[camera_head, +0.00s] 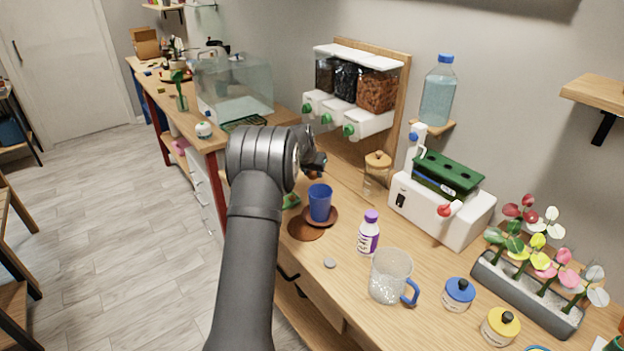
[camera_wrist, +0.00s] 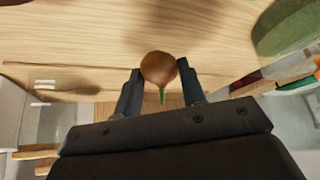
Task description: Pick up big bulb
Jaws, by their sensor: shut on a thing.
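A round brown bulb (camera_wrist: 158,67) with a green sprout sits between the fingertips of my gripper (camera_wrist: 159,78) in the wrist view. The fingers touch it on both sides, and the sprout points back toward the palm. In the head view my gripper (camera_head: 316,165) is over the wooden table, behind the blue cup. The bulb is not clear there, as my arm and wrist hide most of that spot. From the wrist view I cannot tell how far the bulb is above the wood.
A blue cup (camera_head: 320,203) on a brown saucer (camera_head: 333,216) stands close in front of my gripper. A glass jar (camera_head: 376,176), a purple-capped bottle (camera_head: 368,236) and a clear mug (camera_head: 389,276) stand to the right. The dispenser (camera_head: 352,95) is behind.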

